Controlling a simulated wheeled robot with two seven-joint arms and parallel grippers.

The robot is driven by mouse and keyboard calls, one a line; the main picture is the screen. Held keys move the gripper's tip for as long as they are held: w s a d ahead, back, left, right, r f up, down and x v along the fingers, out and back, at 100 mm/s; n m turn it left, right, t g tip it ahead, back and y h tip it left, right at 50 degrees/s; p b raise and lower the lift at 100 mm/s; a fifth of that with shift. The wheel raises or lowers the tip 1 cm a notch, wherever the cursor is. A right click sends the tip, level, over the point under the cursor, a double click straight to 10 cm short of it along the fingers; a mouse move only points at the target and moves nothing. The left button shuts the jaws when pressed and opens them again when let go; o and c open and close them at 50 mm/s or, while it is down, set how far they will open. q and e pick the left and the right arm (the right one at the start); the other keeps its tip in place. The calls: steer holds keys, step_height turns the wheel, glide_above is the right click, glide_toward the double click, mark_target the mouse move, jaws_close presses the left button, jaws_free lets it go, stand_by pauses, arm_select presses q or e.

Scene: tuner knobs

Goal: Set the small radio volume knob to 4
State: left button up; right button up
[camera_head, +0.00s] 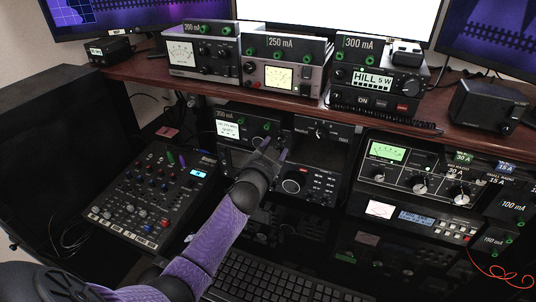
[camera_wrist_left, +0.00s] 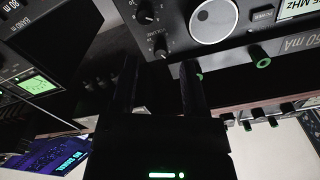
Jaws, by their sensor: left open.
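A small radio (camera_head: 312,184) with a large round dial sits on the lower shelf in the head view. A radio panel (camera_wrist_left: 235,35) with a large pale dial (camera_wrist_left: 213,20) and small black numbered knobs (camera_wrist_left: 160,46) fills the top of the left wrist view. My left gripper (camera_head: 268,147) is in front of the lower shelf, above the small radio's dial. In the wrist view its two dark fingers (camera_wrist_left: 158,75) are apart with nothing seen between them. My right gripper is not in view.
A mixer (camera_head: 155,195) stands at the left and a keyboard (camera_head: 285,283) at the front. Meter boxes (camera_head: 283,68) line the upper shelf (camera_head: 145,68). More knobbed units (camera_head: 420,180) fill the lower right. Green knobs (camera_wrist_left: 260,56) lie close to my left fingers in the wrist view.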

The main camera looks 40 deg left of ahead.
arm_select(q)
steer(key=p+v, duration=0.1)
steer(key=v, duration=0.6)
steer(key=shift+s+p, duration=0.3)
steer(key=shift+s, duration=0.05)
